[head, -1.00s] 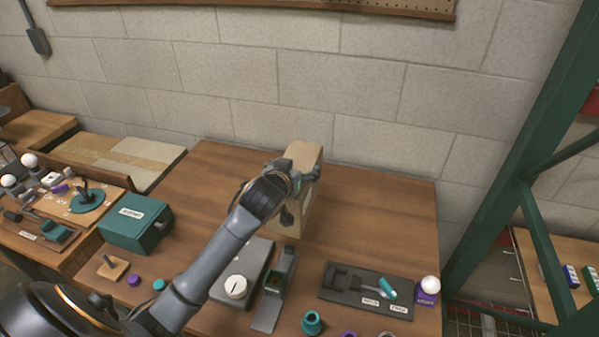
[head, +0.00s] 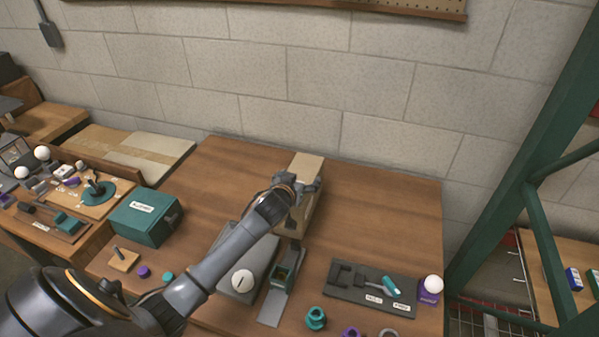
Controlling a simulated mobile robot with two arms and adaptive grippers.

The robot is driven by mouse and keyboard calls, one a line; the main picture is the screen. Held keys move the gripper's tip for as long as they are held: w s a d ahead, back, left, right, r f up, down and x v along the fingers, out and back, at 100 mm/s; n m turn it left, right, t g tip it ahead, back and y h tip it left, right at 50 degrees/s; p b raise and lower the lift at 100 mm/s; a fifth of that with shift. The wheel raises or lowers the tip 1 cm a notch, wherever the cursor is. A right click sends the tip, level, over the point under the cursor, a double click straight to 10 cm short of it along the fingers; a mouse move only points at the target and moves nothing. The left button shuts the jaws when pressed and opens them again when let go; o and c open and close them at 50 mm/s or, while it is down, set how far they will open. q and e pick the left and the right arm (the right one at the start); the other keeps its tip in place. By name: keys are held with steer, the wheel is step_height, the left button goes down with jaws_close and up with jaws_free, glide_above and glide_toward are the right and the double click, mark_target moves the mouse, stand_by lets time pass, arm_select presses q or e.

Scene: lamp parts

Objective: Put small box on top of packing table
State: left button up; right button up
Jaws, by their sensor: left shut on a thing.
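The small box (head: 306,167) is tan cardboard and stands upright at the back middle of the wooden packing table (head: 385,215). My left gripper (head: 303,193) is shut on the box near its upper part, and my forearm hides some of its front and left side. The box's lower edge is at or close to the table top; I cannot tell whether it touches. My right gripper is not in the head view.
A teal box (head: 146,217) stands at the left of the table. A grey device with a white knob (head: 242,281) and a dark tool tray (head: 372,288) lie in front. A green rack post (head: 520,150) rises at the right. The table's back right is clear.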

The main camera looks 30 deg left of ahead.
arm_select(q)
steer(key=shift+r, duration=0.25)
steer(key=o, duration=1.6)
steer(key=shift+f, duration=0.3)
steer(key=shift+o, duration=0.4)
steer(key=shift+s+d+r, duration=0.1)
steer(key=shift+s, duration=0.05)
